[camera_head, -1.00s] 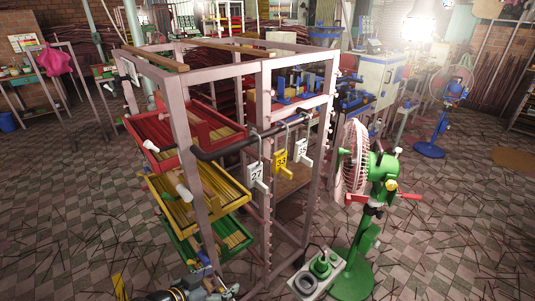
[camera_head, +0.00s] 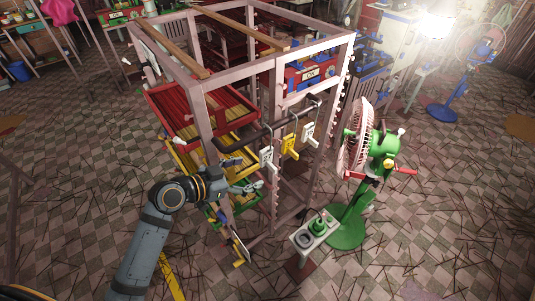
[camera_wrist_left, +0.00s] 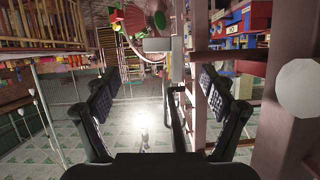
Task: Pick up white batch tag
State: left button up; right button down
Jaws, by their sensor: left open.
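Two white batch tags hang from the rail on the front of the rack: a near one (camera_head: 267,157) on the left and a far one (camera_head: 309,134) on the right. A yellow tag (camera_head: 290,145) hangs between them. My left gripper (camera_head: 250,176) is open and empty, just left of and slightly below the near white tag, apart from it. In the left wrist view its fingers (camera_wrist_left: 160,98) are spread wide with nothing between the pads. A pale, flat piece (camera_wrist_left: 157,45) shows ahead there; I cannot tell whether it is a tag. My right gripper is out of view.
The rack's upright post (camera_head: 274,195) stands close to my left gripper. Red (camera_head: 165,98) and yellow (camera_head: 190,150) trays jut out on the left. A green fan (camera_head: 380,145) stands to the right, by a small stand (camera_head: 318,232). Floor is littered with sticks.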

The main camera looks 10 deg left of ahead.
aim_at(269, 166)
pick_arm(q)
jog(key=p+x, duration=0.1)
jog(key=x, duration=0.7)
jog(key=shift+w+f, duration=0.15)
jog(key=shift+w, duration=0.1)
jog(key=shift+s+a, duration=0.15)
jog(key=shift+c, duration=0.4)
jog(key=c, duration=1)
jog(key=shift+c, duration=0.3)
